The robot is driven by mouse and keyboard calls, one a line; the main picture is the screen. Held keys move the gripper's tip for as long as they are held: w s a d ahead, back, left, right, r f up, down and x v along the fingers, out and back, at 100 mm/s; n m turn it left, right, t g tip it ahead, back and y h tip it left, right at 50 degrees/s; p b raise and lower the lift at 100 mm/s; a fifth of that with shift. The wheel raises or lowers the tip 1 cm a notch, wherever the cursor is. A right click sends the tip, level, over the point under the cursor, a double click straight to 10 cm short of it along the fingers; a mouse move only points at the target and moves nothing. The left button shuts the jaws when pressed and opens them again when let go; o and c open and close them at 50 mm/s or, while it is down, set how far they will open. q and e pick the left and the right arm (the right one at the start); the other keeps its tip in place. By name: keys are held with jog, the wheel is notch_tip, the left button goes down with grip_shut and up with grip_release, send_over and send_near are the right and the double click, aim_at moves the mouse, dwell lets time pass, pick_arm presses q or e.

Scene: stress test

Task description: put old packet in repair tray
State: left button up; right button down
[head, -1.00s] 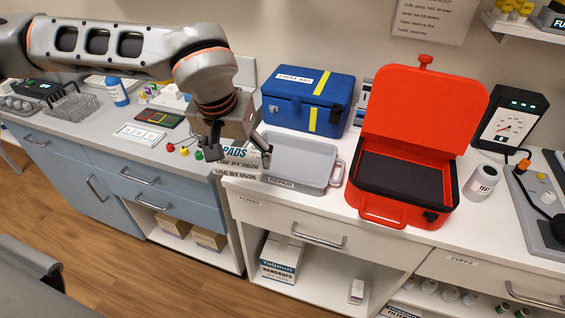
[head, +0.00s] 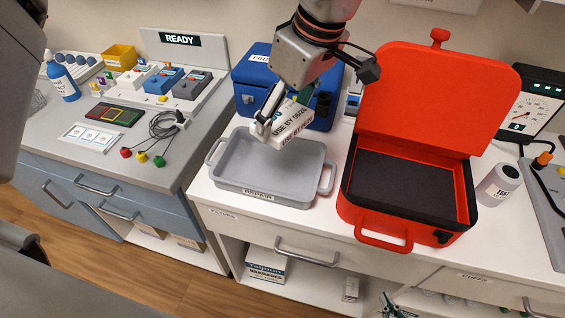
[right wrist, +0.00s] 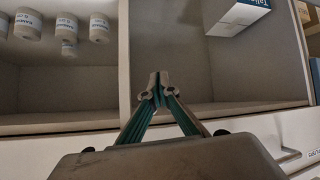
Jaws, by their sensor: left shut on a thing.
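The old packet (head: 292,126) is a white box marked "USE BY 06/26". My left gripper (head: 287,113) is shut on it and holds it, tilted, over the back right part of the repair tray. The repair tray (head: 234,174) is a shallow grey tray with side handles and a "REPAIR" label on its front, and it looks empty. The packet appears above the tray floor, apart from it. My right gripper (right wrist: 160,92) has its fingertips together with nothing between them, in front of the shelves under the counter. Only a bit of it shows in the head view (head: 392,305).
An open red case (head: 385,236) stands right of the tray. A blue first-aid box (head: 250,72) stands behind it. Colored leads (head: 142,156) lie on the grey counter at left. A white bottle (head: 498,186) stands at right. Shelves below hold a box (right wrist: 237,14) and several rolls (right wrist: 62,26).

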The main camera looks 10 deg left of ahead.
aim_at(281, 172)
pick_arm(q)
notch_tip(281, 172, down, 14)
jog(key=shift+w+f+b, duration=0.1)
jog(key=shift+f+b, duration=0.15)
jog(key=shift+b, duration=0.3)
jog(key=o, duration=0.8)
jog(key=shift+f, duration=0.1)
jog(key=shift+o, duration=0.2)
jog(key=v, duration=1.2)
jog(key=shift+p, duration=0.4)
